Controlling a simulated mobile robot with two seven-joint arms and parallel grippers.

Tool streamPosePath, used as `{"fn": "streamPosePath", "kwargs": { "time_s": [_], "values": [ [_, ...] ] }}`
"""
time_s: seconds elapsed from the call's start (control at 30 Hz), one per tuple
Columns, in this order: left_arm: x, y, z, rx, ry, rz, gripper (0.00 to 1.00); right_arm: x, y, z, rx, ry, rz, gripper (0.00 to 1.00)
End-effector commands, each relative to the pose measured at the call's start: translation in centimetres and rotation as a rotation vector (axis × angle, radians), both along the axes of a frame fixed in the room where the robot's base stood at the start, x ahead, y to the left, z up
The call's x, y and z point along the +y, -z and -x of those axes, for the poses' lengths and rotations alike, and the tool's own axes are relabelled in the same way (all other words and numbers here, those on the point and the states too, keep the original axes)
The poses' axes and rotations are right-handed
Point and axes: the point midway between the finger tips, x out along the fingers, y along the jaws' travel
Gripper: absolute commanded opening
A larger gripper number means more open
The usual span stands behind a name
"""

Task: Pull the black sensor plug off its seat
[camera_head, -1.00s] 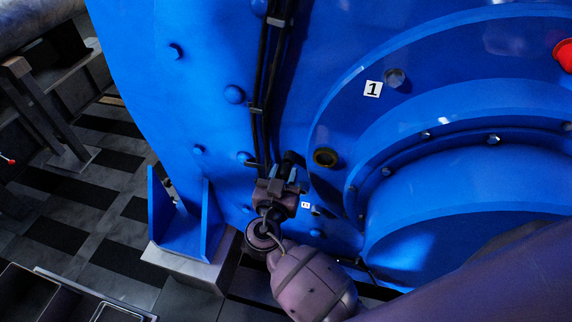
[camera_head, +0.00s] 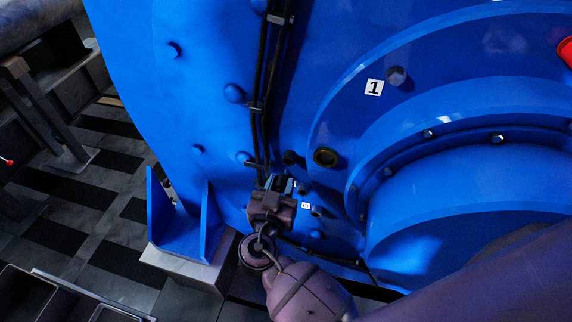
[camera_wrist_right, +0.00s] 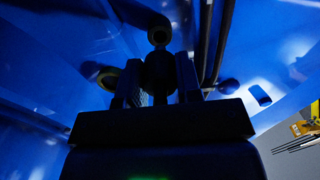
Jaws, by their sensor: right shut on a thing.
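My right gripper (camera_head: 281,184) is low at the middle of the head view, in front of the blue motor housing (camera_head: 215,110). In the right wrist view its two fingers (camera_wrist_right: 160,75) are closed on either side of a dark, rounded piece, which I take to be the black sensor plug (camera_wrist_right: 160,70). A dark round stub (camera_head: 291,158), perhaps the seat, stands on the housing just above the gripper; a round-ended stub also shows beyond the plug in the wrist view (camera_wrist_right: 159,36). Whether plug and stub touch is too dark to tell. My left gripper is not in view.
Black cables (camera_head: 264,80) run down the housing above the gripper. A blue bracket (camera_head: 185,220) is at left. An open bin (camera_head: 28,290) is at lower left.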

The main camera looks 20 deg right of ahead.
Motion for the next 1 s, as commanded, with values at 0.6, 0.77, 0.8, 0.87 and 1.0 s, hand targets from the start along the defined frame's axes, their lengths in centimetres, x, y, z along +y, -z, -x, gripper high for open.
{"fn": "streamPosePath", "kwargs": {
  "time_s": [0.6, 0.77, 0.8, 0.87, 1.0],
  "values": [
    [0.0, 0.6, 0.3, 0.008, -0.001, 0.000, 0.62, 0.9, 0.0, 1.3, 0.000, 0.001, -0.001, 0.00],
    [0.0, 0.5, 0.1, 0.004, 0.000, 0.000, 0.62, 0.9, 0.0, 1.3, 0.000, 0.001, -0.001, 0.00],
    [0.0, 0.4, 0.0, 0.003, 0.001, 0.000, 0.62, 0.9, 0.0, 1.3, 0.000, 0.001, -0.001, 0.00],
    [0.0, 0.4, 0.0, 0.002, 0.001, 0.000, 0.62, 0.9, 0.0, 1.3, 0.000, 0.001, -0.001, 0.00],
    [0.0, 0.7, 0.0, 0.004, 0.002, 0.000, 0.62, 1.2, 0.1, 1.9, 0.002, 0.001, -0.001, 0.00]
  ]
}}
